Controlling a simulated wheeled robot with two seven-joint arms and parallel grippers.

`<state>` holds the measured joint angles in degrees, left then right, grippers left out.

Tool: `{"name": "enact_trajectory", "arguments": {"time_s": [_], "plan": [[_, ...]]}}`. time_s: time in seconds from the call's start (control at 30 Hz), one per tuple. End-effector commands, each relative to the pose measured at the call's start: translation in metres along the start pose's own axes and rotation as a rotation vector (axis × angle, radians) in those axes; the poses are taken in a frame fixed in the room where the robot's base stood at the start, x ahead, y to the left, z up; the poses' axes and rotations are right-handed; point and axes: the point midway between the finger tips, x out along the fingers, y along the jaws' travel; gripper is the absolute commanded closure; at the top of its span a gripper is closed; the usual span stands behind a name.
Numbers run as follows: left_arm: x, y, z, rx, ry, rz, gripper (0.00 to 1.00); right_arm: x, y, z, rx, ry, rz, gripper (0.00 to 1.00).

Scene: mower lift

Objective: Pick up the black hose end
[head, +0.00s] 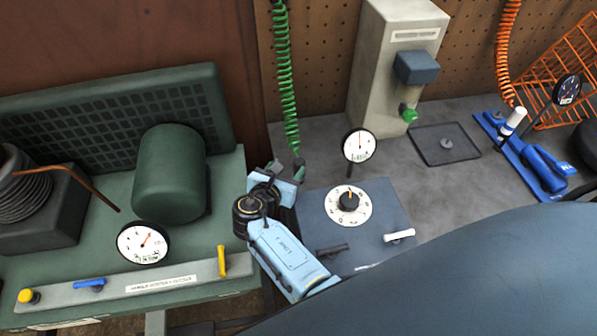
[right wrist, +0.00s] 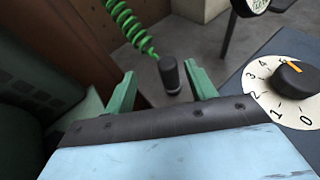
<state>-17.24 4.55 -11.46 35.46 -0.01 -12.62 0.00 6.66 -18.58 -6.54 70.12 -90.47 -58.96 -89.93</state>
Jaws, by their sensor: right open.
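The black hose end (right wrist: 170,75) hangs on a green coiled hose (right wrist: 130,22) in the right wrist view. In the head view the green coiled hose (head: 287,90) comes down to my right gripper (head: 287,170), and its end is hard to make out there. My right gripper is open, with its two green fingers (right wrist: 160,78) spread apart in the right wrist view. The hose end shows between the fingertips in the picture, nearer the right finger. I see no contact, and I cannot tell how deep it is between them. My left gripper is not in view.
A blue-grey box with a dial (head: 349,202) and a round gauge (head: 359,146) stands close right of the gripper. A green machine with a cylinder (head: 170,175) is at left. A beige column (head: 392,70) and pegboard stand behind. Grey bench (head: 330,150) is bare behind the gripper.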

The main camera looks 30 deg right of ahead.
Motion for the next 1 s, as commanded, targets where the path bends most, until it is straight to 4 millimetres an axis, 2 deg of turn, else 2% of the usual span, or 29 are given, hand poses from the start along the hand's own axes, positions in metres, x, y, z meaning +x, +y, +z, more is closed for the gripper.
{"name": "enact_trajectory", "arguments": {"time_s": [0.33, 0.53, 0.7, 0.93, 1.0], "plan": [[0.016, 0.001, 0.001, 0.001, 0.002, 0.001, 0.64, 0.02, -0.003, -0.006, 0.001, -0.001, -0.001, 0.44], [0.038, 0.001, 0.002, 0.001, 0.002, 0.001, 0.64, 0.042, -0.009, -0.018, 0.002, -0.001, -0.002, 0.44], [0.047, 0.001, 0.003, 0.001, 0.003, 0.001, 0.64, 0.06, -0.008, -0.015, 0.001, 0.0, -0.001, 0.44], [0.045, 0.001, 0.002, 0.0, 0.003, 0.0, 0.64, 0.06, -0.008, -0.013, 0.0, 0.001, 0.0, 0.44], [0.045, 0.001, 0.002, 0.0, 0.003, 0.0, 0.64, 0.06, -0.008, -0.013, 0.0, 0.001, 0.0, 0.53]]}}
